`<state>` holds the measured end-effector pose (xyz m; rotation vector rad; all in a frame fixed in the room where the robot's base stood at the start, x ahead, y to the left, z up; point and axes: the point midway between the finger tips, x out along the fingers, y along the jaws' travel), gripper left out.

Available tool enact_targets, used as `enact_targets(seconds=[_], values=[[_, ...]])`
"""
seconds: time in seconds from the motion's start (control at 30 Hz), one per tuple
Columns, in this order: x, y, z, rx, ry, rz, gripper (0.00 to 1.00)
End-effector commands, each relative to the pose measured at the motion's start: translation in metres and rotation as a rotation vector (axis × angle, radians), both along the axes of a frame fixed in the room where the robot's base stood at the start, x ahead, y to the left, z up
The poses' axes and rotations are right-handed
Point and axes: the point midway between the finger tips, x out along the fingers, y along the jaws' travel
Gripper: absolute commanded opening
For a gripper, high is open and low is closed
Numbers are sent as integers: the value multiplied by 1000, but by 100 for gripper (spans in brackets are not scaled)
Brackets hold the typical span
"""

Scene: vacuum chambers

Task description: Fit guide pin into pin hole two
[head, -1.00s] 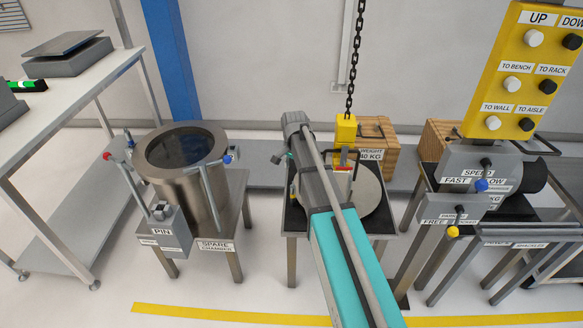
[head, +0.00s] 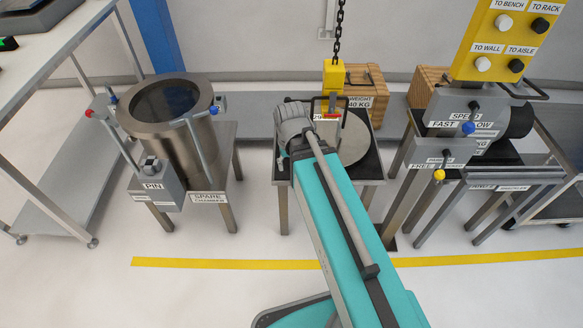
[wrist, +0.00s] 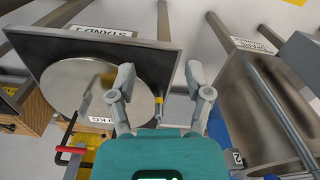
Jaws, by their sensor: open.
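My gripper (wrist: 160,70) is open and empty in the wrist view, its two fingers pointing toward the black stand top. A small upright grey piece with a yellow band (wrist: 158,101) shows between the fingers near the stand's edge; I cannot tell whether it is the guide pin. In the head view my arm's end hides the fingers. The spare chamber (head: 158,122), an open steel cylinder, stands at left. A grey box labelled PIN (head: 155,187) is at its front. No numbered pin hole can be made out.
A round metal plate (head: 356,140) lies on the black-topped stand (head: 372,168) beneath a yellow hoist block (head: 333,76) on a chain. A yellow button panel (head: 500,45) hangs at right. A white bench (head: 75,40) stands at left. Floor in front is clear.

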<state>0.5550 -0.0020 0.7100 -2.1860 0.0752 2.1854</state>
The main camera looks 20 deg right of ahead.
Motion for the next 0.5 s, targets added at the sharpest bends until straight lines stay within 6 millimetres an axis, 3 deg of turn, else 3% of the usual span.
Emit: enact_targets(seconds=[0.03,0.1,0.4,0.43,0.5], values=[[-12,1,0,-1,0,29,65],[-17,2,0,-1,0,57,65],[-17,2,0,-1,1,72,65],[-17,2,0,-1,1,72,70],[-17,2,0,-1,1,74,71]])
